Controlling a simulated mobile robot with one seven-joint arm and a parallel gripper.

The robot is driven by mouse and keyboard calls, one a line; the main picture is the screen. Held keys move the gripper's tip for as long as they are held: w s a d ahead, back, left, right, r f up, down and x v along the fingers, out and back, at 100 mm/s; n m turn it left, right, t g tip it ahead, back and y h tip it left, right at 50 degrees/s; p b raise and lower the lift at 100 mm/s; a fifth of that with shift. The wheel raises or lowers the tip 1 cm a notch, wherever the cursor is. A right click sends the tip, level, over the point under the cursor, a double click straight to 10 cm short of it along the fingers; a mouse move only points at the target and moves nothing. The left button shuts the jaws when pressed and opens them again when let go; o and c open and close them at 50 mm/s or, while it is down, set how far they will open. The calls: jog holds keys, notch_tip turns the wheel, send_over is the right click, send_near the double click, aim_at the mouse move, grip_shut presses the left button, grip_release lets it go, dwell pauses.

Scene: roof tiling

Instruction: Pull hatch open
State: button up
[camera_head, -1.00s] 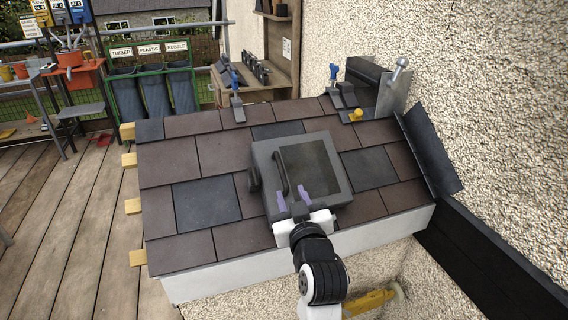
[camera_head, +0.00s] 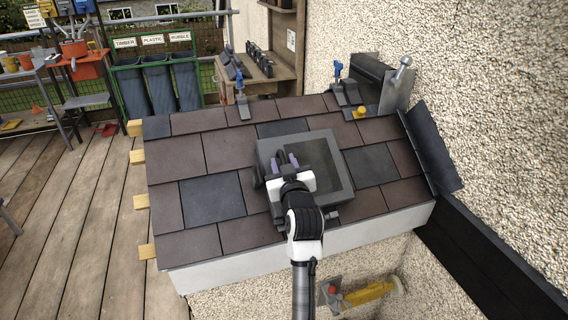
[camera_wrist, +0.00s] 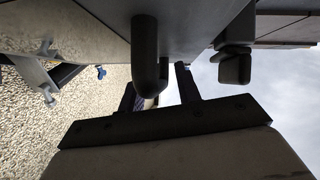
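The hatch (camera_head: 332,150) is a grey square frame with a dark pane, set in the tiled roof. Its lid looks down on the frame. My gripper (camera_head: 282,162) is over the hatch's left part, where the dark bar handle is, and hides most of that handle. In the wrist view the handle (camera_wrist: 147,40) is a dark rounded bar coming down close to the fingers, overlapping the left one. The gripper (camera_wrist: 160,90) has its fingers apart, with a gap showing between the bar and the right finger. I cannot tell whether they touch the bar.
A dark block (camera_wrist: 235,62) sits right of the handle in the wrist view. Brown and slate tiles (camera_head: 213,199) surround the hatch. Clamp-like tools (camera_head: 241,100) and a yellow knob (camera_head: 360,113) lie along the roof's top. A pebbled wall (camera_head: 500,100) rises on the right.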

jog(key=shift+c, duration=0.4)
grip_shut()
